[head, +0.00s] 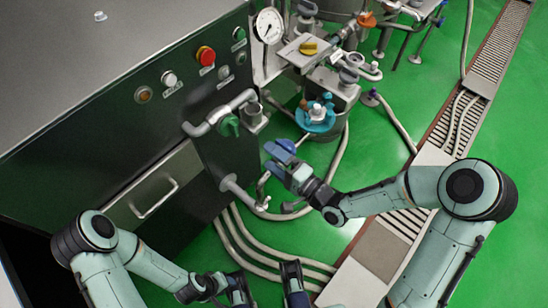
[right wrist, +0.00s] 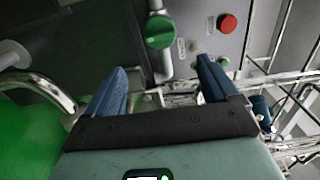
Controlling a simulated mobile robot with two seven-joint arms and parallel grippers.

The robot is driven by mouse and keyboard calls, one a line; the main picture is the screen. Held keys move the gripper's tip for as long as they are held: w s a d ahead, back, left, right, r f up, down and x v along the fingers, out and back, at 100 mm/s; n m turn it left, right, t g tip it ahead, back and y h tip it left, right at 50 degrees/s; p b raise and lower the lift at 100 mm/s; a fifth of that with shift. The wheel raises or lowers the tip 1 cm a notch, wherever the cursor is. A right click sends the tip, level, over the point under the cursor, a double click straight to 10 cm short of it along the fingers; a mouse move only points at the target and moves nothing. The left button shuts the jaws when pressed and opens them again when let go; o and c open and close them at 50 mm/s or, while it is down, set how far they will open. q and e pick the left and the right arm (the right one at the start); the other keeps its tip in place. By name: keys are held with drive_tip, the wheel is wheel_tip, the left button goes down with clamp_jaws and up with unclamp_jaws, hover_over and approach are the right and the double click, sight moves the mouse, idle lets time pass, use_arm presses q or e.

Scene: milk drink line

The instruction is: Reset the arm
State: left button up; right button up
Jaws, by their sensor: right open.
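My right gripper (head: 270,158) is open in the head view, its blue fingers pointing left toward the machine's front. It is above the green floor and beside the pipework. In the right wrist view its two fingers (right wrist: 160,78) are wide apart with nothing between them. My left gripper (head: 265,284) is at the bottom edge of the head view, with two dark blue fingers apart and no object between them. Its palm is cut off by the frame. Both arms are bent at the elbow.
The dark machine cabinet (head: 80,120) carries a red button (head: 205,56), a green valve handle (head: 229,126) and a drawer-like panel with a handle (head: 153,197). A gauge (head: 268,25) and a blue-topped vessel fitting (head: 316,117) stand behind. Hoses (head: 262,255) cross the floor near a drain grate (head: 490,55).

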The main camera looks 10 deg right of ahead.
idle(0.4)
drive_tip(key=s+d+f+n+g+h, duration=0.1)
drive_tip(key=s+f+g+h, duration=0.15)
drive_tip(key=f, duration=0.75)
drive_tip(key=s+d+f+n+g+h, duration=0.1)
drive_tip(key=s+f+g+h, duration=0.15)
drive_tip(key=f, duration=0.65)
drive_tip(key=s+d+f+n+g+h, duration=0.1)
drive_tip(key=s+f+n+g, duration=0.1)
drive_tip(key=s+f+g, duration=0.6)
drive_tip(key=s+d+f+n+g+h, duration=0.1)
drive_tip(key=s+f+n+g, duration=0.15)
drive_tip(key=s+f, duration=0.75)
use_arm(q)
wheel_tip(320, 180, up, 14)
drive_tip(key=s+g+p, duration=0.1)
drive_tip(key=p, duration=1.4)
drive_tip(key=shift+d+r, duration=0.25)
drive_tip(key=shift+d, duration=0.15)
use_arm(e)
wheel_tip(320, 180, up, 18)
drive_tip(key=s, duration=0.2)
drive_tip(key=shift+s+a, duration=0.2)
drive_tip(key=shift+s, duration=0.1)
use_arm(q)
drive_tip(key=shift+s, duration=0.1)
use_arm(e)
drive_tip(key=shift+n, duration=0.25)
